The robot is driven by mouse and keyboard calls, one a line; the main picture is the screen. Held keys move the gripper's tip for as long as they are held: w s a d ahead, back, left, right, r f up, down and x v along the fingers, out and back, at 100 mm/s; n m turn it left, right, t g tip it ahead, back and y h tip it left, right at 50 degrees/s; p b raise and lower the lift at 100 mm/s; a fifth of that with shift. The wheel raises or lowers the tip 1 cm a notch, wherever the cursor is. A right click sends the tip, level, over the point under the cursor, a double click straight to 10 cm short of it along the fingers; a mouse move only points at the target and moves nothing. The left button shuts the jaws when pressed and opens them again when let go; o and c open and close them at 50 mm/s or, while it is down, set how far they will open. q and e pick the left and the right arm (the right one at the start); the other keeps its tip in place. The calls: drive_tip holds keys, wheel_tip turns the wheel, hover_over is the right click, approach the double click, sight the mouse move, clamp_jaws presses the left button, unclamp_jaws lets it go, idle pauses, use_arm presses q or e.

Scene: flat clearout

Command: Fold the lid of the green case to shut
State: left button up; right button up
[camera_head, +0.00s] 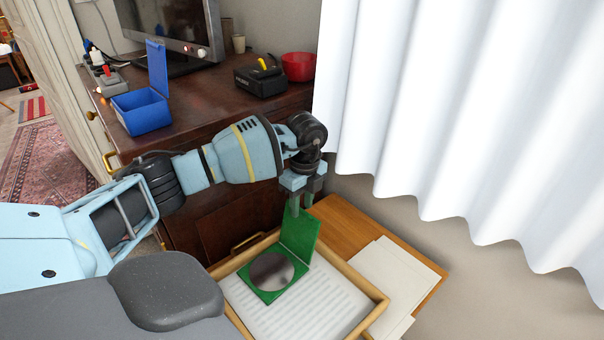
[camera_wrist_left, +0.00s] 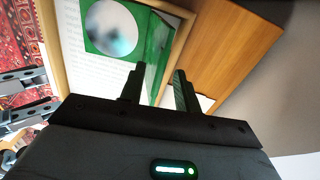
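The green case (camera_head: 272,276) lies open in a light wooden tray, with a round silvery disc (camera_head: 271,271) in its base. Its lid (camera_head: 301,238) stands roughly upright along the far right side. My left gripper (camera_head: 300,208) points down at the lid's top edge. In the left wrist view, the fingers of the gripper (camera_wrist_left: 157,80) are apart, and the lid (camera_wrist_left: 157,50) shows in the gap between them. I cannot tell whether a finger touches the lid. The case base (camera_wrist_left: 112,30) is beyond the left finger there. My right gripper is not in view.
The wooden tray (camera_head: 378,293) holds printed paper and rests by a wooden surface with white sheets (camera_head: 385,275). A dark cabinet (camera_head: 205,110) behind bears an open blue box (camera_head: 142,112), a black device (camera_head: 260,80) and a red bowl (camera_head: 298,66). A white curtain (camera_head: 450,110) hangs at right.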

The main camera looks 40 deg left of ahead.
use_arm(q)
clamp_jaws()
drive_tip(key=shift+s, duration=0.1)
drive_tip(key=shift+s+r+t+p, duration=0.15)
drive_tip(key=shift+s+t+p, duration=0.2)
drive_tip(key=shift+s+p, duration=0.15)
drive_tip(key=shift+s+r+t+p, duration=0.15)
drive_tip(key=shift+s+t+p, duration=0.2)
drive_tip(key=shift+s+p, duration=0.15)
drive_tip(key=s+f+t, duration=0.1)
drive_tip(key=s+t, duration=0.1)
drive_tip(key=s, duration=0.6)
drive_tip(key=shift+f+t+p, duration=0.2)
drive_tip(key=shift+t+p, duration=0.2)
drive_tip(key=shift+p, duration=0.05)
drive_tip(key=shift+s, duration=0.1)
